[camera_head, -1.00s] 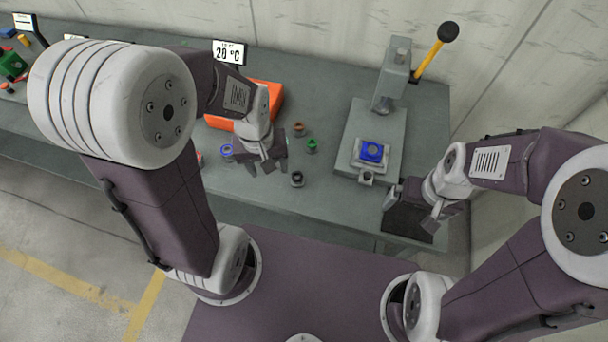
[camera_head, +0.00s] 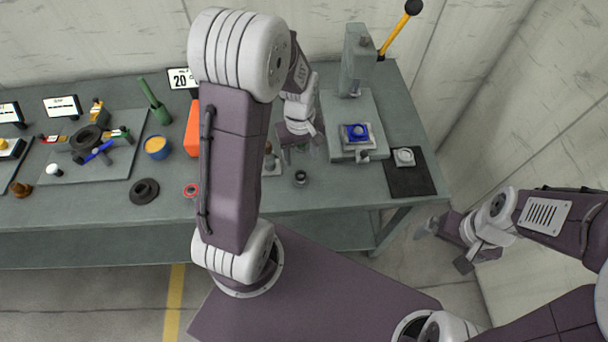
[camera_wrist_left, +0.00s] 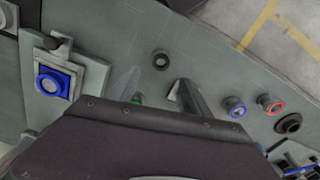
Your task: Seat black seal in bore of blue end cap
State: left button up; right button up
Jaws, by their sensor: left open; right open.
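The blue end cap (camera_head: 357,133) sits on the grey press fixture, its round bore facing up; it also shows in the left wrist view (camera_wrist_left: 52,83). My left gripper (camera_head: 299,152) is open and empty, above the bench just behind that dark part. Its spread fingers show in the left wrist view (camera_wrist_left: 156,90). My right gripper (camera_head: 446,247) is open and empty, off the bench's front right edge.
The press column (camera_head: 357,62) with its yellow lever (camera_head: 396,35) rises behind the cap. A light grey part (camera_head: 404,157) lies on a black mat (camera_head: 411,182) at right. A red ring (camera_head: 191,190) and a dark flanged disc (camera_head: 144,191) stand left.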

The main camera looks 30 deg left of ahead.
aim_at(301, 175)
pick_arm(q)
jog(key=f, duration=0.2)
jog(key=shift+s+a+f, duration=0.15)
jog(key=shift+s+f, duration=0.15)
jog(key=shift+s, duration=0.05)
jog(key=f, duration=0.5)
jog(key=shift+w+d+f+p, duration=0.15)
jog(key=shift+w+d+p, duration=0.05)
jog(key=shift+p, duration=0.15)
grip_shut()
